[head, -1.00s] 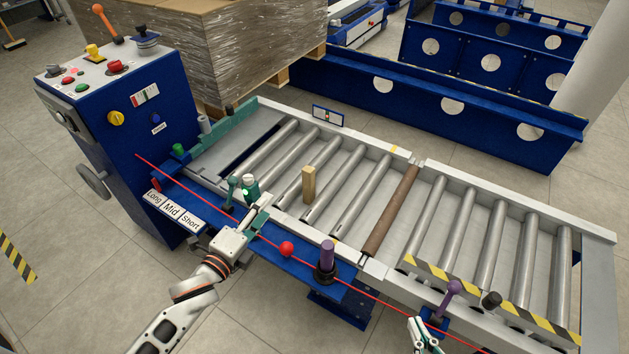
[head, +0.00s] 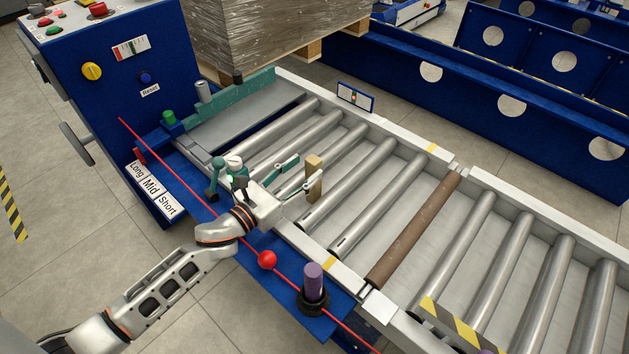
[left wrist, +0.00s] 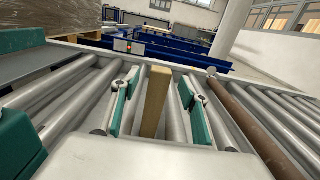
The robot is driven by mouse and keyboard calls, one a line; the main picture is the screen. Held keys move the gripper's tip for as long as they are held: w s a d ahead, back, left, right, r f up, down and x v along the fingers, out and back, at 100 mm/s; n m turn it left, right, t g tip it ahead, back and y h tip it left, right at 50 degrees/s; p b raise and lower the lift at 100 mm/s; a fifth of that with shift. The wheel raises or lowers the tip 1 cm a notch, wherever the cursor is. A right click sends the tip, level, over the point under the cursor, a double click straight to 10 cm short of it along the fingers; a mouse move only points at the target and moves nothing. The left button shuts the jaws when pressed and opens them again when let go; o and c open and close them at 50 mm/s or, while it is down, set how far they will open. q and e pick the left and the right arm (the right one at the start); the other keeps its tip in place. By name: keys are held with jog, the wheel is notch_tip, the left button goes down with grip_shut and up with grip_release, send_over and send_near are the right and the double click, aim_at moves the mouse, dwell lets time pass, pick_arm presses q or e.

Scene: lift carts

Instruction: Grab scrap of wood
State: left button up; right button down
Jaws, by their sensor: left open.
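The scrap of wood (head: 314,178) is a small tan upright block on the roller conveyor. In the left wrist view the wood (left wrist: 155,101) stands between the two fingers, with a visible gap on its right and a narrower one on its left. My left gripper (head: 307,170) is open with its green-padded fingers reaching over the rollers at the block. The same left gripper (left wrist: 159,80) shows its fingers spread in the wrist view. The wood's lower end is hidden there by the gripper body. My right gripper is not in view.
The conveyor's metal rollers (head: 360,182) surround the wood. A red ball (head: 267,260) and a purple-topped post (head: 314,283) stand near the blue front ledge. The blue control cabinet (head: 148,60) is at the left. A green fence bar (head: 228,104) lies behind.

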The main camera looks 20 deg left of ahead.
aim_at(309, 165)
pick_arm(q)
jog(key=shift+b+x, duration=0.3)
jog(key=shift+x, duration=1.85)
grip_shut()
